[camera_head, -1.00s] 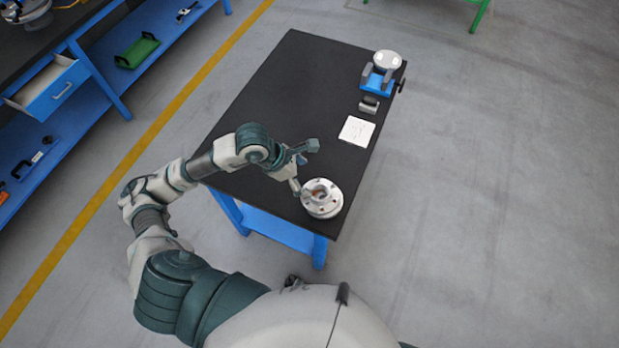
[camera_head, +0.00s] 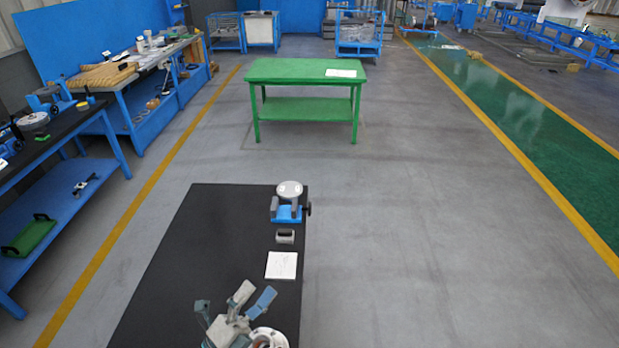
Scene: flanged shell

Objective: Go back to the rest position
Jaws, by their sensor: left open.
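The flanged shell (camera_head: 270,338) is a pale grey round part with holes in its rim, at the near end of the black-topped table (camera_head: 200,250). The bottom edge of the picture cuts it off. My left gripper (camera_head: 235,300) is just left of the shell, with its grey and teal fingers spread and pointing up and away. It is open and holds nothing. I cannot tell whether it touches the shell. My right gripper is out of view.
A white sheet (camera_head: 282,265), a small grey block (camera_head: 285,237) and a blue vise holding a round part (camera_head: 288,213) line the table's right side. A green table (camera_head: 305,72) stands beyond. Workbenches run along the left. The floor on the right is clear.

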